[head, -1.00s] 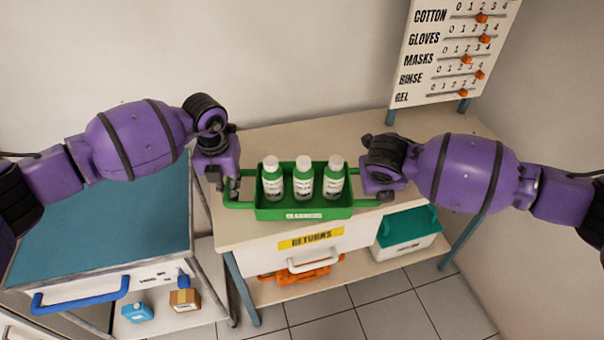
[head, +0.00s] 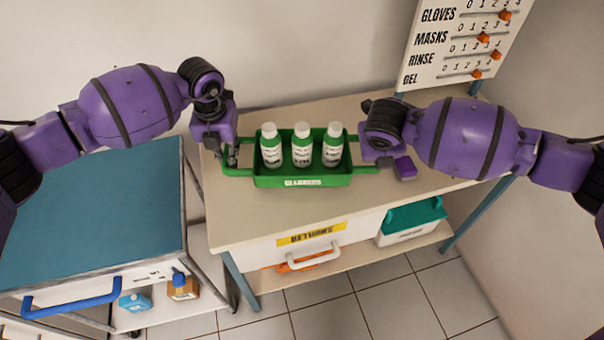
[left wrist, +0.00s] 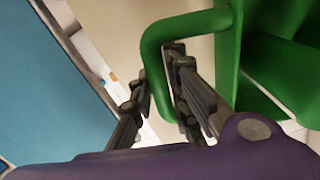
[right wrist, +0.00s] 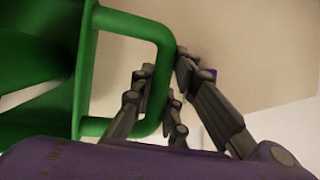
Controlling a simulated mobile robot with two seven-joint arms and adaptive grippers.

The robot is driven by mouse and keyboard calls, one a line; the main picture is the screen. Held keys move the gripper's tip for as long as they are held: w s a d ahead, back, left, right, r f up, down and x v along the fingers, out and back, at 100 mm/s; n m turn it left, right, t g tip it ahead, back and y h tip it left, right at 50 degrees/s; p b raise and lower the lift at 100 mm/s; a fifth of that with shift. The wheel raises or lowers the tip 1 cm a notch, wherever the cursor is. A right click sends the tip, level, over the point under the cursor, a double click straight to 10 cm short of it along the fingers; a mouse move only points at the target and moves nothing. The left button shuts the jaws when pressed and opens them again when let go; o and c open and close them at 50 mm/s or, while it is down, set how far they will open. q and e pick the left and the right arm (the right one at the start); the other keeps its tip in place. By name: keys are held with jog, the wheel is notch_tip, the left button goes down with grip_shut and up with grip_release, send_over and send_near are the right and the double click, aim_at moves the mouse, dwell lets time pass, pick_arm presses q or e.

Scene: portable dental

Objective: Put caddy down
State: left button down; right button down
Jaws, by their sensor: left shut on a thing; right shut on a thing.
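The green caddy (head: 300,180) has a loop handle at each end and holds three white bottles with green labels (head: 270,148), all upright. It is level over the pale tabletop; I cannot tell whether its base touches. My left gripper (head: 231,155) is shut on the left handle, which shows between its fingers in the left wrist view (left wrist: 152,62). My right gripper (head: 374,157) is shut on the right handle, seen in the right wrist view (right wrist: 162,50). The caddy's underside is hidden.
A small purple box (head: 405,167) lies beside my right gripper. A blue-topped cart (head: 100,220) stands left. A counting board (head: 460,45) stands at the back right, near the wall.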

pick_arm(q)
jog(key=shift+d+r, duration=0.1)
jog(key=shift+d, duration=0.15)
pick_arm(e)
jog(key=shift+a, duration=0.25)
